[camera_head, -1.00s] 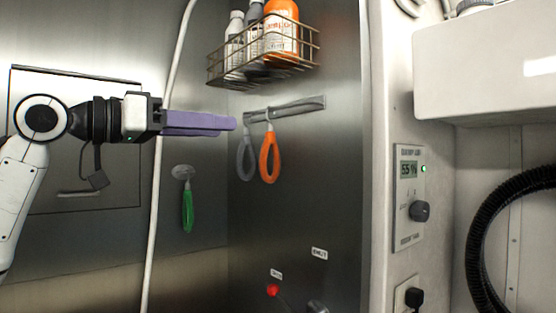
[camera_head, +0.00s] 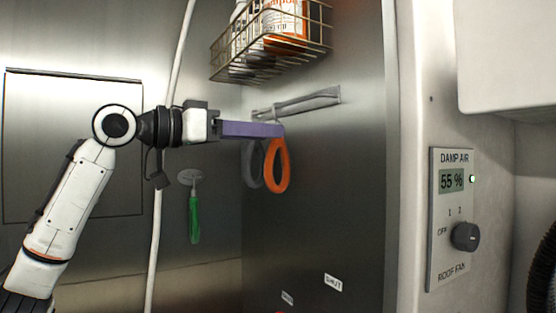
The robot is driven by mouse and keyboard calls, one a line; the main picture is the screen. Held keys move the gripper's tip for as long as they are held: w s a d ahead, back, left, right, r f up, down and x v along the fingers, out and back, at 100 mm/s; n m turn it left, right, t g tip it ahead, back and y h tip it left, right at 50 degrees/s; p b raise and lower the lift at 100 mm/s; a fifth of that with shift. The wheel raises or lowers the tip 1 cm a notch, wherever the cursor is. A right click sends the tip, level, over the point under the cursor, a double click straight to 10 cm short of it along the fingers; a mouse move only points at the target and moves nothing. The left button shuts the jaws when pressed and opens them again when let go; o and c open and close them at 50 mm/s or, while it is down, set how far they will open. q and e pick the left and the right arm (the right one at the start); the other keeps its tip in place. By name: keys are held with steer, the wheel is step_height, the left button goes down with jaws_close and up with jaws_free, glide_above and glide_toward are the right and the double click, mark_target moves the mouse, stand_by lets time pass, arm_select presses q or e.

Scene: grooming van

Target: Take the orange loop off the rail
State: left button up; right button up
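The orange loop (camera_head: 284,165) hangs on the steel wall below the grey rail (camera_head: 312,101). A grey loop (camera_head: 250,165) hangs just left of it, partly behind it. My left gripper (camera_head: 282,130) reaches in from the left with its purple fingers level. Their tips overlap the top of the orange loop, just under the rail, and hide how the loop hangs there. The fingers show side-on as one bar, so I cannot tell their gap or whether they touch the loop. My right gripper is not in view.
A wire basket (camera_head: 222,62) with bottles is above the rail. A green-handled tool (camera_head: 194,218) hangs on the wall to the left, near a pale hose (camera_head: 158,205). A fan control panel (camera_head: 455,215) is on the right. The wall below the loops is mostly clear.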

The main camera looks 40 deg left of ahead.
arm_select(q)
steer(key=x, duration=0.2)
steer(key=p+x, duration=0.1)
steer(key=x, duration=0.1)
steer(key=shift+f, duration=0.2)
jaws_close()
steer(key=shift+r, duration=0.1)
